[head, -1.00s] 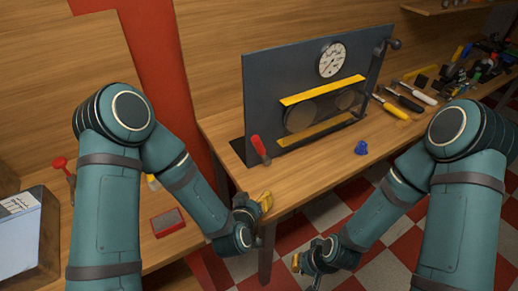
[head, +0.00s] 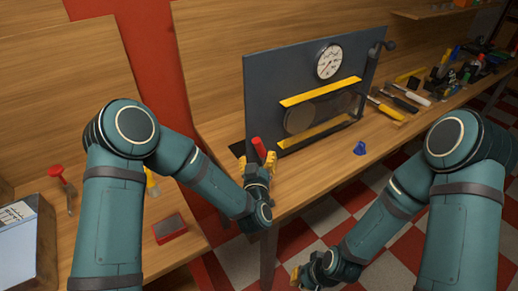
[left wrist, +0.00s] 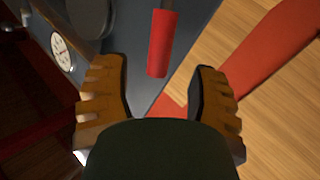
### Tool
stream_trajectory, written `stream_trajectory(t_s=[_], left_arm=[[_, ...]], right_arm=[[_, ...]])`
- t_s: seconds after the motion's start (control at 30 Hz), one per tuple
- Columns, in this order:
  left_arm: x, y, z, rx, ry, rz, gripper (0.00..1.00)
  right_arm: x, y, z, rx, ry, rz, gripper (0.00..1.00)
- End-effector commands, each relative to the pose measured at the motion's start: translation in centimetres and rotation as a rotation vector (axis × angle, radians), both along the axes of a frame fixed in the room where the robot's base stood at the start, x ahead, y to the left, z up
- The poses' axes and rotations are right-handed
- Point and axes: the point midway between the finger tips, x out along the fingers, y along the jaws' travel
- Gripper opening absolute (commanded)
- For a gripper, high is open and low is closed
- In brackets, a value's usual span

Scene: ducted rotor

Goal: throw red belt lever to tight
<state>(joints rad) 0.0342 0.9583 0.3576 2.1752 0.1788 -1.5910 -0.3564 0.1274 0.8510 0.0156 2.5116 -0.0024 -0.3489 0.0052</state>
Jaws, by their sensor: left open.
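The red belt lever (head: 258,147) sticks up at the lower left of the grey-blue machine panel (head: 264,92). Its red handle (left wrist: 161,42) also shows in the left wrist view, ahead of the fingers and between their lines. My left gripper (head: 258,161) is open, with its yellow fingers just below and around the lever's side; I cannot tell whether they touch it. In the left wrist view the two fingers (left wrist: 162,98) stand wide apart with nothing between their tips. My right gripper (head: 300,274) hangs low over the floor, and its jaws are too small to judge.
The panel carries a dial gauge (head: 328,62), yellow guards (head: 320,91) and a crank handle at its right. A blue part (head: 360,148) stands on the bench front. Screwdrivers (head: 385,108) lie to the right. A red box (head: 169,228) lies on the left bench.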

Motion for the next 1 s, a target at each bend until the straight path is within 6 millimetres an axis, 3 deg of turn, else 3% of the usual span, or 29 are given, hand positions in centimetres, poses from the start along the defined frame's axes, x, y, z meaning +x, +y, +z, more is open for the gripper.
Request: stream_trajectory(t_s=[0.1, 0.3, 0.7, 0.73, 0.9, 1.0], left_arm=[[2.1, 0.1, 0.0, -0.002, -0.001, 0.001, 0.59], [4.3, 0.0, -0.1, -0.002, 0.0, 0.0, 0.59], [4.9, 0.0, 0.0, -0.001, 0.002, -0.002, 0.59], [4.9, 0.0, 0.0, -0.001, 0.002, -0.002, 0.54], [4.9, 0.0, -0.1, -0.001, 0.002, -0.002, 0.0], [4.9, 0.0, 0.0, -0.001, 0.001, -0.001, 0.0]], right_arm=[[0.0, 0.0, -0.1, 0.0, 0.0, 0.0, 0.0], [0.0, 0.0, -0.2, 0.0, -0.001, 0.0, 0.0], [0.0, 0.0, -0.2, 0.0, -0.001, 0.0, 0.0], [0.0, 0.0, -0.2, 0.0, -0.001, 0.0, 0.0], [0.0, 0.0, -0.2, 0.0, -0.001, 0.0, 0.0], [0.0, 0.0, -0.2, 0.0, -0.001, 0.0, 0.0]])
